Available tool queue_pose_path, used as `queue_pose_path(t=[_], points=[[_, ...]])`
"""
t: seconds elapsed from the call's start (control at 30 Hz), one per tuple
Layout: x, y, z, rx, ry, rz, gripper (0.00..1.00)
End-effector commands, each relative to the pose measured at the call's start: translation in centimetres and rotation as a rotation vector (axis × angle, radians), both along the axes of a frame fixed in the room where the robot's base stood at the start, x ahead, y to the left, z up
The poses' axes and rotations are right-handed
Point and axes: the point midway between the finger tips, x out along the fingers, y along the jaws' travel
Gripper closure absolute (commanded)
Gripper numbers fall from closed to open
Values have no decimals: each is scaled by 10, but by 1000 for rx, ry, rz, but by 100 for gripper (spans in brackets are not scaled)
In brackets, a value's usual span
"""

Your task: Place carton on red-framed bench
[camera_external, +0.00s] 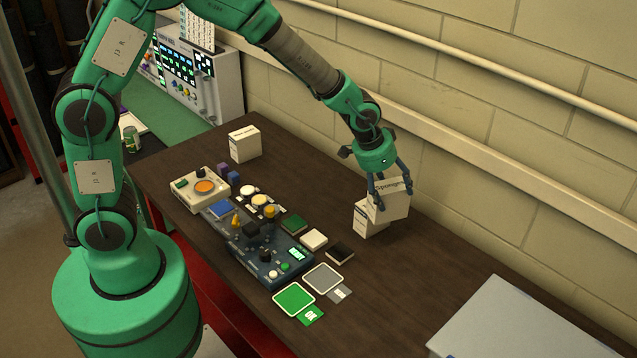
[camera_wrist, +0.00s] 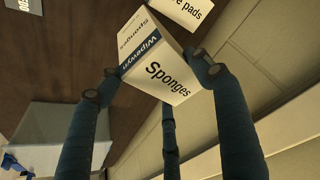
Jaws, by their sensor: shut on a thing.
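My gripper (camera_external: 392,190) is shut on a white carton (camera_external: 397,202), which is tilted. In the wrist view the held carton (camera_wrist: 165,75) reads "Sponges" and "Wipewyn", with my dark fingers around it. The red-framed bench (camera_external: 440,255) has a dark brown top, and the held carton is over its back part near the wall. A second white carton (camera_external: 367,221) is just left of and below the held one. It also shows in the wrist view (camera_wrist: 200,10), its label partly cut off. I cannot tell whether the two cartons touch.
A third white carton (camera_external: 244,144) stands at the bench's far left. A control box (camera_external: 265,250), a scale-like device (camera_external: 200,188) and coloured pads (camera_external: 295,298) fill the front. A grey box (camera_external: 530,325) is at the lower right. Bare bench top lies between.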

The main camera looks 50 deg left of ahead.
Motion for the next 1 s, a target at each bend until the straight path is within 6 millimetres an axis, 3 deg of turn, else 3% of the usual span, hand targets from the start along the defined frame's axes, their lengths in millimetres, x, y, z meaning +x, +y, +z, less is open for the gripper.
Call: queue_pose_path(t=[0.4,0.6,0.8,1.0], points=[[-13,-152,-4,-1,-2,-243,78],[-27,-207,-9,0,-4,-331,78],[-40,-243,-15,-1,-4,-390,78],[-38,-239,-47,1,-3,-385,78]])
